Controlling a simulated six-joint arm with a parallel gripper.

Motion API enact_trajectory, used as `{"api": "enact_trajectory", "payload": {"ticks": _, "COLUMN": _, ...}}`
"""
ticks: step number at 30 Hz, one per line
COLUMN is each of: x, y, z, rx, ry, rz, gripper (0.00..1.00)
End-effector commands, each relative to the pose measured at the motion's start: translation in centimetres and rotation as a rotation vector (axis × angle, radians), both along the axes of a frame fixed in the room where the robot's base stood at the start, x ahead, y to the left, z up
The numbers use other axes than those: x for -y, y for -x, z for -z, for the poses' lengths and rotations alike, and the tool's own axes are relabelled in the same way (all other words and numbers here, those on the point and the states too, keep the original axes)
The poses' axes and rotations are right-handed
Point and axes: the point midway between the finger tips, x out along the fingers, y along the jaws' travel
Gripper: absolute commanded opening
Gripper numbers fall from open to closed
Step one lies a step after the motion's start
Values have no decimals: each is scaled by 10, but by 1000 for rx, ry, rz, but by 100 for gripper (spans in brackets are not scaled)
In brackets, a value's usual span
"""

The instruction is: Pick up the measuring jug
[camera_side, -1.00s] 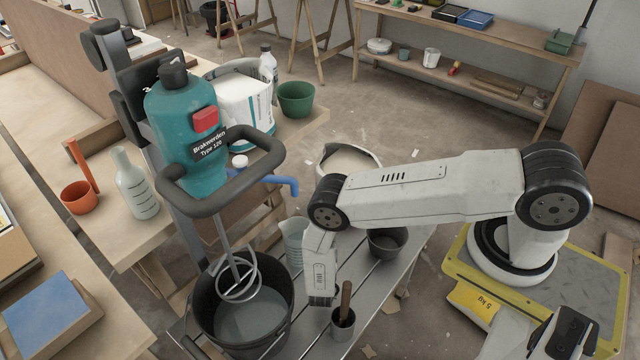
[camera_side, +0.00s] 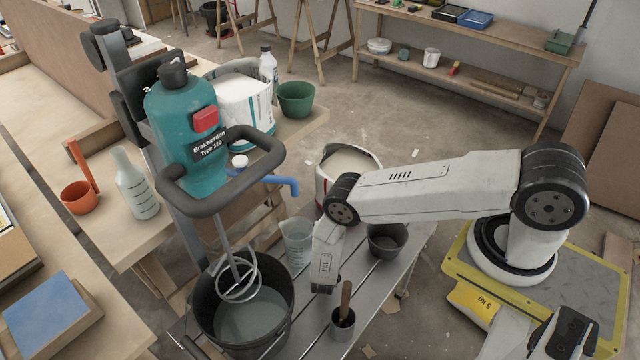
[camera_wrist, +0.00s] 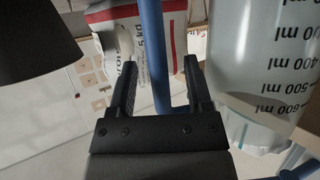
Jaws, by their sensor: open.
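The measuring jug (camera_side: 297,243) is a clear, pale vessel with marks on its wall, upright on the slatted metal table beside the black bucket. My gripper (camera_side: 323,287) points down just right of the jug and in front of it, covering part of its right side. In the wrist view a large translucent wall with ml marks (camera_wrist: 262,75) fills the right side, upside down and outside my right finger. My two fingers (camera_wrist: 160,72) stand apart. A blue tube (camera_wrist: 152,50) shows between them in the picture; I cannot tell how far off it is.
A black bucket (camera_side: 208,325) with a mixing paddle stands left of the jug. A blue spout (camera_side: 293,187) hangs above the jug. A metal cup with a wooden handle (camera_side: 343,325) stands in front, and a dark bowl (camera_side: 387,240) stands to the right.

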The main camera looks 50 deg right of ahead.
Motion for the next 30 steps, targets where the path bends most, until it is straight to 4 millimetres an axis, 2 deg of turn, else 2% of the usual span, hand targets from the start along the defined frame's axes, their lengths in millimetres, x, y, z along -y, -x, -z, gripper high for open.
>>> {"api": "enact_trajectory", "payload": {"ticks": 6, "x": 0, "y": 0, "z": 0, "rx": 0, "ry": 0, "rz": 0, "gripper": 64}}
{"api": "enact_trajectory", "payload": {"ticks": 8, "x": 0, "y": 0, "z": 0, "rx": 0, "ry": 0, "rz": 0, "gripper": 48}}
{"api": "enact_trajectory", "payload": {"ticks": 12, "x": 0, "y": 0, "z": 0, "rx": 0, "ry": 0, "rz": 0, "gripper": 4}}
{"api": "enact_trajectory", "payload": {"ticks": 13, "x": 0, "y": 0, "z": 0, "rx": 0, "ry": 0, "rz": 0, "gripper": 0}}
{"api": "enact_trajectory", "payload": {"ticks": 30, "x": 0, "y": 0, "z": 0, "rx": 0, "ry": 0, "rz": 0, "gripper": 0}}
